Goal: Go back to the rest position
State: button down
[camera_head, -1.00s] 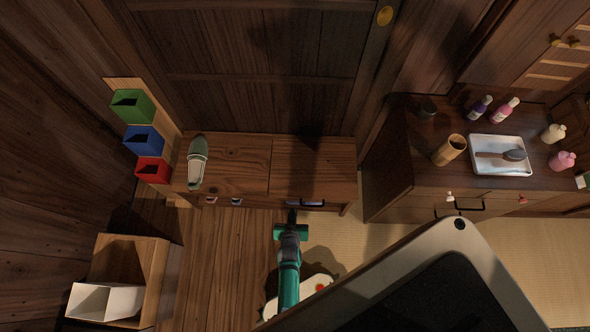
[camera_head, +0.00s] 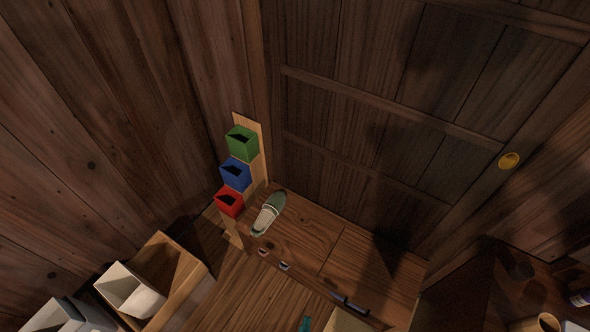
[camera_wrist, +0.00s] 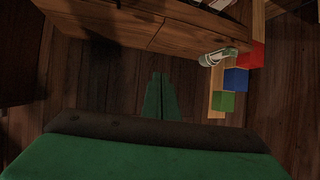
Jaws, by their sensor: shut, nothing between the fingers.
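My gripper (camera_wrist: 161,98) shows in the wrist view as two green fingers pressed together, with nothing between them. In the head view only a small teal piece of my arm shows at the bottom edge. A low wooden cabinet (camera_head: 300,235) stands against the wall, with a grey-green shoe (camera_head: 268,214) on its top at the left. The cabinet (camera_wrist: 120,25) and the shoe (camera_wrist: 217,56) also show in the wrist view, and the fingers appear apart from both.
Green (camera_head: 242,143), blue (camera_head: 236,174) and red (camera_head: 229,203) boxes are mounted on a board left of the cabinet. A wooden crate (camera_head: 200,290) with a white bin (camera_head: 130,292) stands lower left. A dark wooden counter (camera_head: 500,285) is at the right. Wooden floor (camera_head: 255,295) lies before the cabinet.

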jog(key=s+a+r+n+t+y, duration=0.1)
jog(key=s+r+n, duration=0.1)
jog(key=r, duration=1.1)
jog(key=s+a+r+n+t+y, duration=0.1)
jog(key=s+r, duration=0.3)
jog(key=r, duration=0.9)
jog(key=shift+s+a+r+n+t+y, duration=0.2)
jog(key=shift+s+a+n+t+y, duration=0.2)
jog(key=shift+a+t+y, duration=0.3)
